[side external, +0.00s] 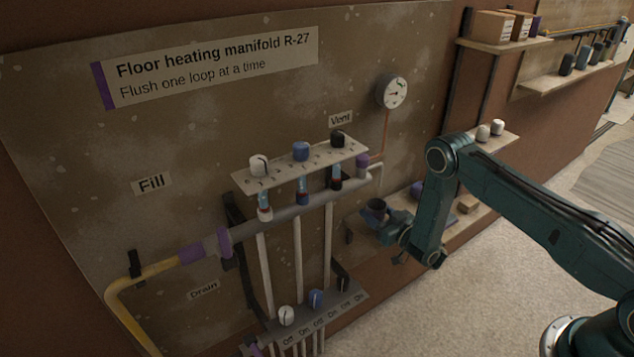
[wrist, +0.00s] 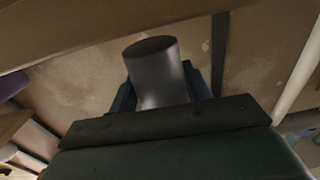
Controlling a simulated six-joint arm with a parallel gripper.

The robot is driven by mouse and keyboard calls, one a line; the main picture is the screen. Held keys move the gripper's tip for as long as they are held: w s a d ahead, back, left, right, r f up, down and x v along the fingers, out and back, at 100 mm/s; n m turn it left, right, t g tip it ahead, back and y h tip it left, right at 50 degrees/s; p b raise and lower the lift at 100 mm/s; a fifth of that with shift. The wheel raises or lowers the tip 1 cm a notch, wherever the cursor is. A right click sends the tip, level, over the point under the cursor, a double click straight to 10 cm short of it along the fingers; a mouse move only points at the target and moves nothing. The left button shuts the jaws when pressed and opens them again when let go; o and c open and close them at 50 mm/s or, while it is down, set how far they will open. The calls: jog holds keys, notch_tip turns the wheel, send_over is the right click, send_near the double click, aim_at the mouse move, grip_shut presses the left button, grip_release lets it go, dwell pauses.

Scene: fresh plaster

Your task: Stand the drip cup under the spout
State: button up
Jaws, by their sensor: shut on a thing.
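The drip cup (side external: 377,205) is a small dark grey cylinder with an open top. My gripper (side external: 376,217) is shut on it and holds it roughly upright, close to the wall, just right of the manifold. The spout (side external: 380,182) is a pale pipe that bends downward just above the cup. In the side external view the cup's mouth is below the spout end, but I cannot tell whether they line up in depth. In the wrist view the cup (wrist: 158,78) stands between the two fingers, its lower part hidden by my gripper.
A low wooden shelf (side external: 452,230) runs along the wall below and right of my gripper, bearing a purple thing (side external: 417,188) and a small tan block (side external: 467,204). The manifold's knob panel (side external: 300,165) is close on the left. A gauge (side external: 392,92) hangs above.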

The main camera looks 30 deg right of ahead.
jog(key=shift+f, duration=0.9)
jog(key=shift+f, duration=0.15)
jog(key=o, duration=0.9)
jog(key=shift+o, duration=0.2)
jog(key=s, duration=0.7)
jog(key=shift+s+d, duration=0.15)
jog(key=shift+s, duration=0.1)
